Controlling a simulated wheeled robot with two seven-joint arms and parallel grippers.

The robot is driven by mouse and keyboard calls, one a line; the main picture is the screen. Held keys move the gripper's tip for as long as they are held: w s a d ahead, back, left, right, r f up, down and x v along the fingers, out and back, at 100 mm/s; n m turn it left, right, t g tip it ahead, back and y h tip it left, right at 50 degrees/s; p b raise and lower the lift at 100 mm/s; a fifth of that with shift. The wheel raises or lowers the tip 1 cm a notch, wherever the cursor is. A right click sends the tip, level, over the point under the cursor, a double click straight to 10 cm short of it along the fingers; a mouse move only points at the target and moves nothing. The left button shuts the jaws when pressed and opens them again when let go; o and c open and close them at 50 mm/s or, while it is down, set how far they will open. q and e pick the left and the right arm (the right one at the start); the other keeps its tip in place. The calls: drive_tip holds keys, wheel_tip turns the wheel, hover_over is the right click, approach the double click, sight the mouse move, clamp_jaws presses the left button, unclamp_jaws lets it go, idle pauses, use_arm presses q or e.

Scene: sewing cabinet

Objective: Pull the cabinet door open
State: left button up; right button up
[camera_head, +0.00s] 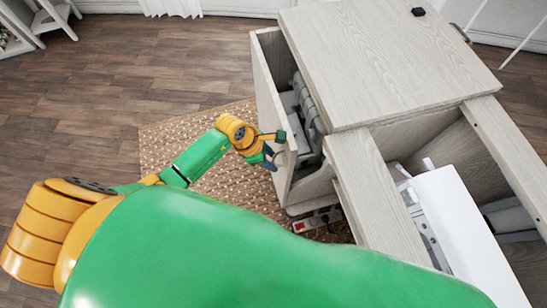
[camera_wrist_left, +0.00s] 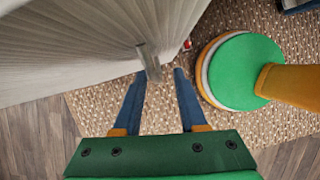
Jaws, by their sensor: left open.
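The wooden cabinet (camera_head: 385,60) stands at the right of the head view. Its pale door (camera_head: 268,85) is swung partly open on the left side, with a gap showing the inside. My left gripper (camera_head: 276,152) is at the outer face of the door, near its front edge. In the left wrist view the door (camera_wrist_left: 70,45) fills the upper left, and its handle (camera_wrist_left: 149,63) sticks out toward my left gripper (camera_wrist_left: 161,74). The blue fingers are open, with the handle's end near the left fingertip; contact cannot be told. My right gripper is not seen.
Grey items (camera_head: 308,105) sit inside the cabinet. A white sewing machine (camera_head: 470,235) is in the opening at right. A woven rug (camera_head: 165,135) lies under the arm, and a pedal-like object (camera_head: 318,221) is on the floor. The wooden floor left of the door is clear.

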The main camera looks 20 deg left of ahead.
use_arm(q)
drive_tip(key=shift+w+d+f, duration=0.2)
drive_tip(key=shift+d+f, duration=0.05)
drive_tip(key=shift+f, duration=0.4)
clamp_jaws()
idle(0.9)
